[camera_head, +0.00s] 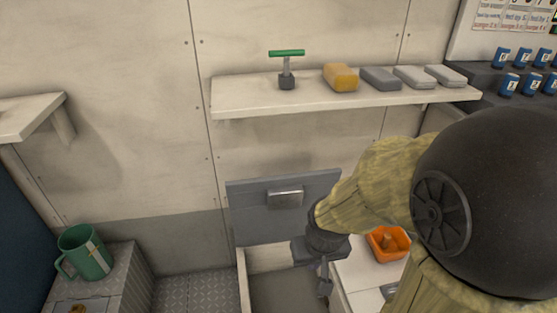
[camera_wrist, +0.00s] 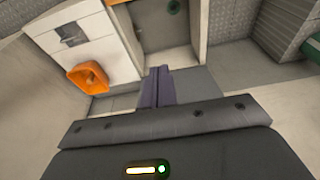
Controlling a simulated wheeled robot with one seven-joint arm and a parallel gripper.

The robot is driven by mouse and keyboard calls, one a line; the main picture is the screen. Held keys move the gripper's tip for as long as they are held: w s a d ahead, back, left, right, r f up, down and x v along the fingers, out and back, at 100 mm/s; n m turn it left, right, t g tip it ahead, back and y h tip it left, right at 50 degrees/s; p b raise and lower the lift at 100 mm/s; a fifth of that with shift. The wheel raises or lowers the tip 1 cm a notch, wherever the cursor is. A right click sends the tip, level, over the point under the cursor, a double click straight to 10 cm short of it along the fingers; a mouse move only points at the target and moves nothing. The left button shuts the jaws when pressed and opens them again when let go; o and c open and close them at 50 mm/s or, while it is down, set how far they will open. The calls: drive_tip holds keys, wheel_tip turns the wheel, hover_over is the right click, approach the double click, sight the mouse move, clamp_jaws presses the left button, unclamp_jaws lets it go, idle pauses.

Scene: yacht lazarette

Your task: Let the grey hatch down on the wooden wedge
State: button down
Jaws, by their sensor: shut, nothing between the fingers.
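The grey hatch (camera_head: 262,208) stands raised, nearly upright, at the back of an open locker (camera_head: 243,278) in the head view. A silver handle plate (camera_head: 285,197) is on its face. My gripper (camera_head: 325,287) points down in front of the hatch's right part, over the locker's right side, and is apart from the handle. Its fingers (camera_wrist: 157,75) are shut and empty in the wrist view. A small brown piece (camera_head: 388,240) sits in an orange tray (camera_head: 374,246); I cannot tell if it is the wooden wedge. I see no clear wedge elsewhere.
The orange tray (camera_wrist: 75,76) is close to the gripper. A green mug (camera_head: 86,252) stands on a box at left. A shelf (camera_head: 300,98) above holds a green-handled tool (camera_head: 287,68), a yellow block (camera_head: 340,77) and several grey blocks. Treadplate floor (camera_head: 195,290) left of the locker is clear.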

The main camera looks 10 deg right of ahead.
drive_tip(key=shift+w+a, duration=0.15)
drive_tip(key=shift+w, duration=0.2)
drive_tip(key=w+d+r+t+p, duration=0.1)
drive_tip(key=w+d+r+p, duration=0.1)
drive_tip(key=w+r+p, duration=0.4)
drive_tip(key=w+d+r+t+p, duration=0.2)
drive_tip(key=w+r+p, duration=0.4)
drive_tip(key=w+p, duration=0.8)
drive_tip(key=w, duration=0.3)
drive_tip(key=shift+d+r+t, duration=0.15)
drive_tip(key=shift+r+t, duration=0.15)
drive_tip(key=shift+r, duration=0.1)
drive_tip(key=x, duration=1)
